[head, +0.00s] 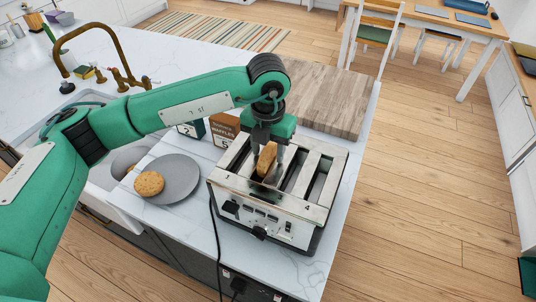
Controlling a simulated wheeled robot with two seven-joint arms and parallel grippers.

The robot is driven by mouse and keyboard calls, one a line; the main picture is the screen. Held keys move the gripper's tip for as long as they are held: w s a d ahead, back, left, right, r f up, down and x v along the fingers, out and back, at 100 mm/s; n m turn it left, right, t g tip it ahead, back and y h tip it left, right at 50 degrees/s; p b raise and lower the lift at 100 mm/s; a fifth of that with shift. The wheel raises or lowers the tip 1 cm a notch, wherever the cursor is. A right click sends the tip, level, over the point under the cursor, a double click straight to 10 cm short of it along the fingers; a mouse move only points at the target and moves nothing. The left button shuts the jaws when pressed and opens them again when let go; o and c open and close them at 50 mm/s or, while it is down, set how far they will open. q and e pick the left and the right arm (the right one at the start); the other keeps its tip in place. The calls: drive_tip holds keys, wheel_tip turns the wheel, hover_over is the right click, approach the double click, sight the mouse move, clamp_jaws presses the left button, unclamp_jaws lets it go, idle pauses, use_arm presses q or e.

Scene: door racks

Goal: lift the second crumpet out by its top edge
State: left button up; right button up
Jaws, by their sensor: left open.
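A silver toaster (266,207) with several long slots stands on the marble counter. A brown crumpet (267,157) stands on edge in one of its left slots, its top edge showing above the metal; its lower part is hidden in the slot. My left gripper (268,163) reaches down from above at this crumpet, its fingers open around the top edge; I cannot tell whether they touch it. Another crumpet (149,183) lies on the left side of a grey plate (182,178), left of the toaster. My right gripper is not in view.
A wooden board (326,98) lies behind the toaster. A brown waffle box (225,128) stands behind the toaster's left side. A sink with a brass tap (118,75) is at the left. A black cord (215,240) runs down the counter's front.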

use_arm(q)
clamp_jaws()
idle(0.3)
drive_tip(key=shift+r+b, duration=0.4)
drive_tip(key=shift+r, duration=0.2)
wheel_tip(320, 180, up, 28)
drive_tip(key=shift+r+p, duration=0.15)
drive_tip(key=shift+p, duration=0.3)
idle(0.4)
